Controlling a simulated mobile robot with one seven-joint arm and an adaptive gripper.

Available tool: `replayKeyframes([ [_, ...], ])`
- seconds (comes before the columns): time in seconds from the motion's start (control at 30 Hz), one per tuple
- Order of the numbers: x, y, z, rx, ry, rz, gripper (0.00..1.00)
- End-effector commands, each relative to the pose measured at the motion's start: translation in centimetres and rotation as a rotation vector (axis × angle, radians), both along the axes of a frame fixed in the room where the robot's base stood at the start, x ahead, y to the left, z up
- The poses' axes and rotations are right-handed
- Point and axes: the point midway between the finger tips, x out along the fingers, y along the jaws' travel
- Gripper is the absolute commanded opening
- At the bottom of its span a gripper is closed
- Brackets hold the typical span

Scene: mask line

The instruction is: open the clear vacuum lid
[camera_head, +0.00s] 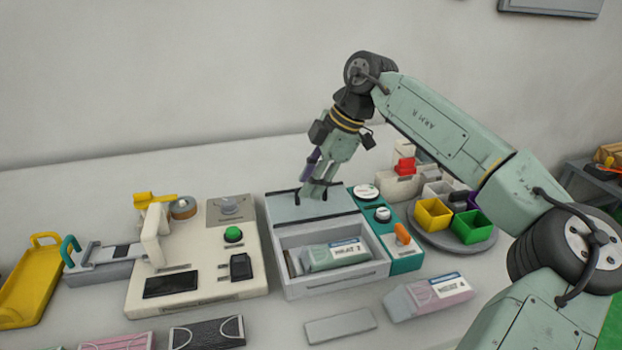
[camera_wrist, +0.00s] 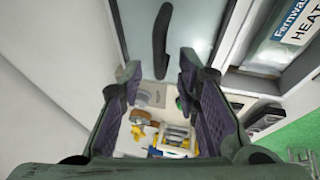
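The vacuum unit (camera_head: 285,240) is a pale box with a teal control panel (camera_head: 406,258) along its right side. Its grey-blue, see-through-looking lid panel (camera_head: 345,205) lies at the back, and whether it is fully shut is unclear. A dark curved handle (camera_wrist: 161,42) stands on the panel in the wrist view. My gripper (camera_head: 318,190) is low over this panel. In the wrist view, my gripper (camera_wrist: 157,78) has its two purple-padded fingers wide apart with nothing between them. The handle shows beyond the fingertips. A labelled package (camera_head: 335,256) lies in the front bay.
A cream machine with a green button (camera_head: 233,234) stands to the left. A round tray (camera_head: 425,238) with yellow and green bins is to the right. A pink-and-grey package (camera_head: 430,296) and a flat grey plate (camera_head: 340,326) lie in front.

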Motion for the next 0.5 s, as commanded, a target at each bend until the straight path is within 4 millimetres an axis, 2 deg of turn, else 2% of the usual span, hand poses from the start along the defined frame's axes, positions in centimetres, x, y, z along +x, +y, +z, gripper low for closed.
replayKeyframes([
  [0.13, 0.0, -0.1, 0.3, 0.0, 0.0, -0.001, 0.3],
  [0.23, 0.0, -0.6, 1.2, -0.001, -0.001, -0.003, 0.3],
  [0.5, -0.3, -2.9, 6.3, -0.001, -0.003, -0.004, 0.3],
])
